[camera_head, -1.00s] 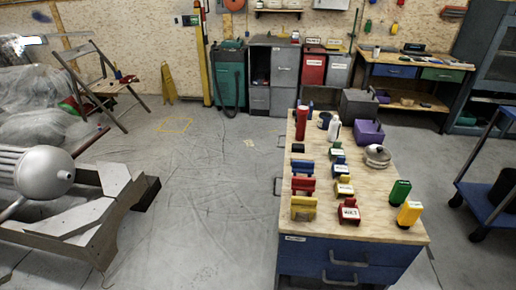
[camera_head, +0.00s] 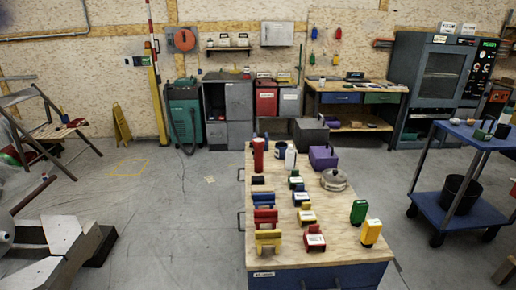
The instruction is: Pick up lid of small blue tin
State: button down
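No thing in view can be told for sure as the small blue tin, and its lid cannot be made out. A dark blue round container (camera_head: 280,147) stands at the far end of the wooden-topped workbench (camera_head: 285,237), beside a white bottle (camera_head: 290,157). A very small blue object (camera_head: 64,117) is on the folding chair's seat at left, too small to identify. Small items also stand on the blue trolley at right, too small to tell apart.
The workbench top holds a red cylinder (camera_head: 258,154), a purple bin (camera_head: 322,158), a pot (camera_head: 333,179) and several coloured blocks. The blue trolley (camera_head: 455,205) stands at right, the folding chair (camera_head: 62,134) at left. Floor (camera_head: 165,220) between chair and workbench is mostly clear.

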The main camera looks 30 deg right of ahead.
aim_at(281, 151)
jog(key=i+l+z, duration=0.3)
jog(key=i+l, duration=0.15)
jog(key=l, duration=0.25)
jog(key=i+l+z, duration=0.25)
jog(key=i+l, duration=0.3)
jog(key=k+u, duration=0.3)
jog(key=k, duration=0.4)
jog(key=u, duration=0.45)
jog(key=j+u, duration=0.1)
jog(key=u, duration=0.35)
jog(key=i+u, duration=0.1)
jog(key=u, duration=0.8)
jog(key=i+j, duration=0.1)
jog(key=i, duration=1.65)
jog(key=i+l+z, duration=0.25)
jog(key=i+z, duration=0.6)
jog(key=i, duration=0.15)
jog(key=i+z, duration=0.45)
jog(key=i+j+z, duration=0.45)
jog(key=i+l, duration=0.1)
jog(key=i, duration=0.05)
